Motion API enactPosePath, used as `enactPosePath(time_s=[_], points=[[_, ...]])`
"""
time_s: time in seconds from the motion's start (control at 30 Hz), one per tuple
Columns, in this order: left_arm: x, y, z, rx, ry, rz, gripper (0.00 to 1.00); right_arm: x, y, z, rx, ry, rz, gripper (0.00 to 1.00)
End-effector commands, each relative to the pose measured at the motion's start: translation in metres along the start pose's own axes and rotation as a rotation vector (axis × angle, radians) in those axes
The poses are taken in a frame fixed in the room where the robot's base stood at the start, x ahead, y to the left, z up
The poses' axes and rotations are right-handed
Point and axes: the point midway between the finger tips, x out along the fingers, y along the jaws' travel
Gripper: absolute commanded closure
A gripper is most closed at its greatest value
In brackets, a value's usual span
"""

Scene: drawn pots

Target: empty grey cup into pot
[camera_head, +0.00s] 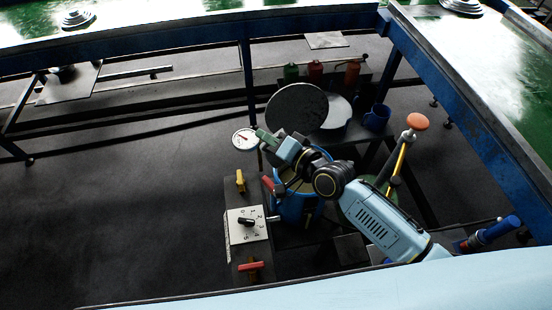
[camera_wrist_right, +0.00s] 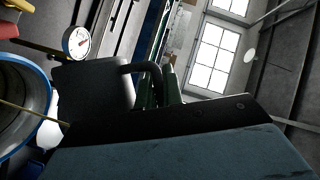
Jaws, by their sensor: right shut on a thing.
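My right gripper (camera_head: 276,146) is shut on the grey cup and holds it above the blue pot's rim. In the right wrist view the cup (camera_wrist_right: 95,86) is a dark grey shape with a curved handle, partly hidden by my gripper. The cup appears tilted, but its mouth is not visible. The blue pot (camera_head: 293,211) stands under the gripper with yellowish contents; its open rim also shows in the right wrist view (camera_wrist_right: 47,88). A thin yellow line runs from beside the cup into the pot; I cannot tell whether it is liquid. My left gripper is not in view.
A dial gauge (camera_head: 244,139) stands beyond the pot. A control panel (camera_head: 246,225) with yellow and red handles is left of it. Behind are a round dark disc (camera_head: 296,107), a blue mug (camera_head: 377,117) and several coloured cups. An orange-topped post (camera_head: 417,121) stands right of the arm.

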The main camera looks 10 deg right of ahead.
Motion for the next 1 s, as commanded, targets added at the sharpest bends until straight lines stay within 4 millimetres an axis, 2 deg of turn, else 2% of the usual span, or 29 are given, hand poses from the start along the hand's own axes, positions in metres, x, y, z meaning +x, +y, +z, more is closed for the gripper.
enactPosePath(time_s=[1.0], points=[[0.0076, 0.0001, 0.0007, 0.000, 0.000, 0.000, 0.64, -0.0028, -0.0027, -0.0076, 0.065, 0.003, -0.028, 1.00]])
